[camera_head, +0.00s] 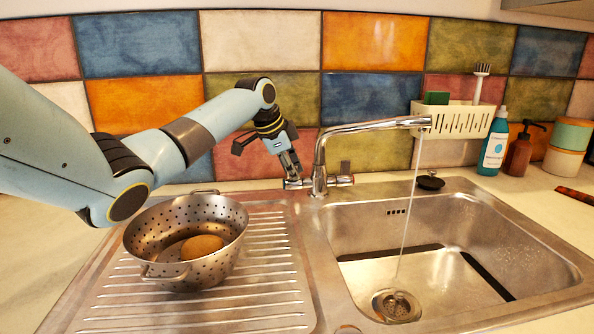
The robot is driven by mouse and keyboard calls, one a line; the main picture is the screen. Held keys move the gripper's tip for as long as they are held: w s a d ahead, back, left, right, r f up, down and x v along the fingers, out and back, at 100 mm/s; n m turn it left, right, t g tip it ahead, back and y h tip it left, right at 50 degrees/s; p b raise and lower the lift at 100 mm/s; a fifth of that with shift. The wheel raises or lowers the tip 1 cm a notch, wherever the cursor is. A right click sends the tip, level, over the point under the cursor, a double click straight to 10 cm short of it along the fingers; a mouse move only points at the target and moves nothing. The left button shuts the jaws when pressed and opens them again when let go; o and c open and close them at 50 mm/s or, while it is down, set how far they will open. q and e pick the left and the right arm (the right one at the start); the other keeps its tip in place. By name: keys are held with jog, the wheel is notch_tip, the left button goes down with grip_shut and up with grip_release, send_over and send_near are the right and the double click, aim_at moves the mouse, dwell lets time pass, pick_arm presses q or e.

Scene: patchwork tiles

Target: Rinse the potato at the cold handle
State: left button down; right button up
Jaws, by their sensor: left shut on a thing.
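The brown potato (202,247) lies inside a metal colander (165,222), which stands on the ribbed drainboard left of the basin. The chrome tap (319,166) has its spout (375,126) turned right over the basin, and a thin stream of water (408,215) falls from it toward the drain. The tap has a handle on each side: the left handle (294,184) and the right handle (345,179). My left gripper (291,172) is shut on the left handle, partly covering it. I cannot make out any hot or cold mark. My right gripper is out of view.
The steel sink basin (490,235) is empty apart from its drain (396,305). A black plug (430,182) lies on the back rim. A white caddy (462,120) with sponge and brush hangs on the tiled wall. Bottles (494,145) and canisters (566,147) stand at back right.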

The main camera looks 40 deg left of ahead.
pick_arm(q)
jog(key=shift+h+p, duration=0.3)
jog(key=shift+p, duration=0.05)
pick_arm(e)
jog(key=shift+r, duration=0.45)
pick_arm(q)
jog(key=shift+w+a+g, duration=0.1)
jog(key=shift+a+g, duration=0.05)
jog(key=shift+g, duration=0.35)
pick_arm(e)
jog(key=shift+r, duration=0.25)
pick_arm(q)
jog(key=shift+w+a+f+n+g+h, duration=0.2)
jog(key=shift+n+g+h, duration=0.1)
jog(key=shift+h, duration=0.4)
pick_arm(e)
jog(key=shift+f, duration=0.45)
pick_arm(q)
jog(key=shift+g+b, duration=0.3)
jog(key=shift+b, duration=0.25)
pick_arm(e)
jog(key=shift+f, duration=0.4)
pick_arm(q)
jog(key=shift+h, duration=0.3)
jog(key=c, duration=1.5)
grip_release()
jog(key=shift+o, duration=0.2)
jog(key=shift+a, duration=0.1)
jog(key=shift+w+r, duration=0.1)
jog(key=shift+a, duration=0.1)
